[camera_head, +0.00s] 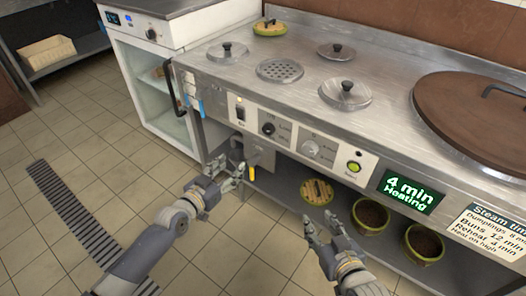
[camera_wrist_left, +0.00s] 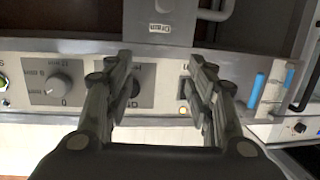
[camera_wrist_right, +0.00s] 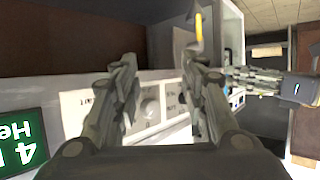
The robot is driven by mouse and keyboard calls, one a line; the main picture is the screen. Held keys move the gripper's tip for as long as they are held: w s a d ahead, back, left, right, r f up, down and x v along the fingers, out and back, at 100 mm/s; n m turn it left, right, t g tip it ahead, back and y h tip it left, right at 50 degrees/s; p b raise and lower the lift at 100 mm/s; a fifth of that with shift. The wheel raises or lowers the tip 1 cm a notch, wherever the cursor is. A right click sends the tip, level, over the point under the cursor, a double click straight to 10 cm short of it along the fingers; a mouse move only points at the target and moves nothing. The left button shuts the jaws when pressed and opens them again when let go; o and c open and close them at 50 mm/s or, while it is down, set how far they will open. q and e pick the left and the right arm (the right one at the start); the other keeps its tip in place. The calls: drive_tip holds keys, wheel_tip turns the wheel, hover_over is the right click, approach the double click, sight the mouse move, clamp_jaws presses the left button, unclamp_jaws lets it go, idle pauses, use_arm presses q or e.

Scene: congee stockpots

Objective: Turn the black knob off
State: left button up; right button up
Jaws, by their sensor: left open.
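The black knob (camera_head: 268,129) sits on the white control strip on the stove front, between a black switch (camera_head: 240,112) and a grey knob (camera_head: 311,149). In the left wrist view the black knob (camera_wrist_left: 135,80) is partly hidden behind one finger. My left gripper (camera_head: 228,173) is open and empty, below and left of the black knob in the head view, apart from it. My right gripper (camera_head: 322,228) is open and empty, lower right, in front of the lower shelf. Its wrist view shows the grey knob (camera_wrist_right: 150,110) between the fingers.
A yellow-tipped lever (camera_head: 252,172) hangs below the panel, close to my left gripper. A green button (camera_head: 354,167) and a lit display (camera_head: 408,192) reading "4 min Heating" are further right. Pots (camera_head: 371,217) stand on the lower shelf.

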sight(266, 132)
use_arm(q)
drive_tip(key=d+r+m+h+b, duration=0.2)
drive_tip(key=d+r+h+b, duration=0.15)
drive_tip(key=r, duration=0.25)
drive_tip(key=shift+t+y, duration=0.3)
drive_tip(key=shift+y, duration=0.05)
drive_tip(key=b+x, duration=0.2)
drive_tip(key=x, duration=0.8)
drive_tip(key=shift+d+r, duration=0.1)
drive_tip(key=shift+d, duration=0.1)
drive_tip(key=shift+w+d, duration=0.2)
use_arm(e)
wheel_tip(266, 132, up, 21)
drive_tip(key=s+a+t+y, duration=0.1)
drive_tip(key=t+y, duration=0.2)
drive_tip(key=t, duration=0.6)
drive_tip(key=shift+s+a+f, duration=0.15)
drive_tip(key=shift+s+a, duration=0.1)
drive_tip(key=shift+a, duration=0.05)
use_arm(q)
drive_tip(key=shift+c, duration=0.2)
drive_tip(key=c, duration=1)
